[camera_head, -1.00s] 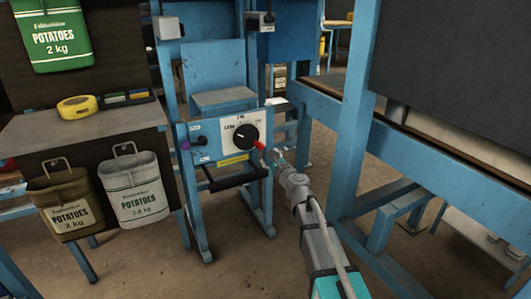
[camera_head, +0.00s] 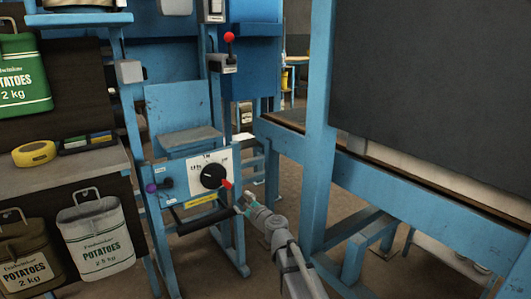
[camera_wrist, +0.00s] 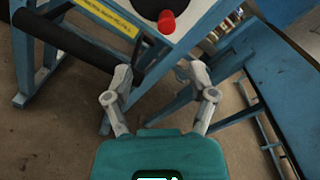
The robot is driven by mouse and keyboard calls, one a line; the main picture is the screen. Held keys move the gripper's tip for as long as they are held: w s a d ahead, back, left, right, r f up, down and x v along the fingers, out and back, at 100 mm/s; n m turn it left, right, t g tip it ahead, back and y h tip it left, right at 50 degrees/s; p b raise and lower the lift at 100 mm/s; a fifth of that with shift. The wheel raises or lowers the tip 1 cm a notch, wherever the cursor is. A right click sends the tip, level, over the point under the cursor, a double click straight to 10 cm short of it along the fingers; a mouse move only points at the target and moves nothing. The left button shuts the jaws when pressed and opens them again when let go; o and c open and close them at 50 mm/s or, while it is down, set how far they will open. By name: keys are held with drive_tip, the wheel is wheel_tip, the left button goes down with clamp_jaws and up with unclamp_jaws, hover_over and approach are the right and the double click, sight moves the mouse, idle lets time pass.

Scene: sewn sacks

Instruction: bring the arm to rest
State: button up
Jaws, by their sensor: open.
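My gripper (camera_wrist: 160,82) is open and empty in the wrist view, its two grey fingers spread apart over the floor. In the head view my gripper (camera_head: 240,203) is in front of the blue machine, just right of its dial panel. The black dial (camera_head: 213,176) has a red-tipped pointer, and its red end (camera_wrist: 166,21) shows beyond the fingers in the wrist view. The fingers appear apart from it. My arm reaches in from the bottom of the head view.
A blue frame post (camera_head: 319,130) and beam stand close to the right of my arm. A black bar (camera_head: 207,217) juts below the panel. Brown floor lies below.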

drive_tip(key=s+d+f+n+g+h+p, duration=0.45)
drive_tip(key=s+d+n+g+h, duration=0.2)
drive_tip(key=s+d+n, duration=0.55)
drive_tip(key=s+d+f+n+g+h+p, duration=0.3)
drive_tip(key=s+d+n+g+h+p, duration=0.4)
drive_tip(key=s+d, duration=0.8)
wheel_tip(320, 180, up, 37)
drive_tip(key=w+n+y+p, duration=0.1)
drive_tip(key=y+p, duration=0.1)
drive_tip(key=p, duration=3.4)
drive_tip(key=shift+w+d+r, duration=0.15)
drive_tip(key=shift+d+r, duration=0.05)
drive_tip(key=shift+d, duration=0.1)
drive_tip(key=shift+g+y, duration=0.25)
